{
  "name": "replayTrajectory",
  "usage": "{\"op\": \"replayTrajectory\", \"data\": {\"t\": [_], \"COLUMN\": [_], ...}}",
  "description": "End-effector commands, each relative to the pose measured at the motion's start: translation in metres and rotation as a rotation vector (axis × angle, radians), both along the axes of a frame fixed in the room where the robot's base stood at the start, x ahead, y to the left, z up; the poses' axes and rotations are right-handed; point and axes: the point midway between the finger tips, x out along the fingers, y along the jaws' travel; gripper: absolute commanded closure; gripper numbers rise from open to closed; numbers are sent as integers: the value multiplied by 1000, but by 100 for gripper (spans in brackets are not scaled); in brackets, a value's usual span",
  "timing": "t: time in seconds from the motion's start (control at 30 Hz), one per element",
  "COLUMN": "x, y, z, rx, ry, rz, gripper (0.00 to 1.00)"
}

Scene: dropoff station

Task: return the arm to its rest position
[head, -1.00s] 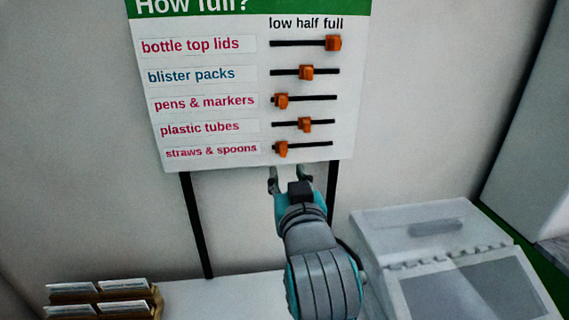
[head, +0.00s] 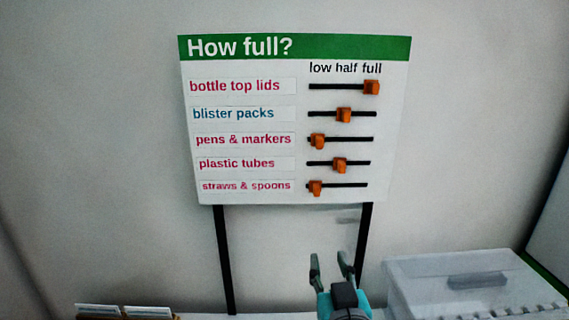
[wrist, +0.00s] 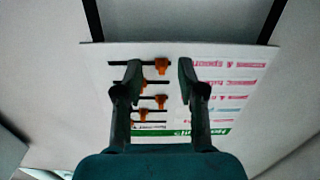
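My gripper (head: 331,262) is at the bottom of the head view, below the board and apart from it. Its two fingers are spread with nothing between them; the wrist view (wrist: 157,80) also shows them open and empty. Most of my arm is below the frame. The "How full?" board (head: 240,196) stands on two black legs. Its orange sliders show bottle top lids at full, blister packs at half, pens & markers at low, plastic tubes near half, and straws & spoons at low. The wrist view shows the board (wrist: 255,90) upside down behind the fingers.
A translucent grey bin (head: 430,270) stands at the lower right, close to my gripper. A card holder with white cards (head: 147,312) is at the lower left. The black legs (head: 224,260) rise behind the white surface. The wall area left of the board is clear.

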Motion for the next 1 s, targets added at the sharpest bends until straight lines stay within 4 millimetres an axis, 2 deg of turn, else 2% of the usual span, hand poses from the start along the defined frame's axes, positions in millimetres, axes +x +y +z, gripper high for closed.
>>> {"op": "replayTrajectory", "data": {"t": [0.03, 0.1, 0.27, 0.5, 0.8, 1.0], "x": [-6, -13, -35, -80, -151, -207], "y": [-4, -8, -19, -35, -54, -66], "z": [-21, -42, -90, -153, -216, -246], "rx": [-11, -23, -43, -58, -51, -36], "ry": [15, 25, 46, 82, 128, 158], "rz": [2, 9, 24, 41, 53, 51], "gripper": [60, 60, 60, 60, 60, 60]}}
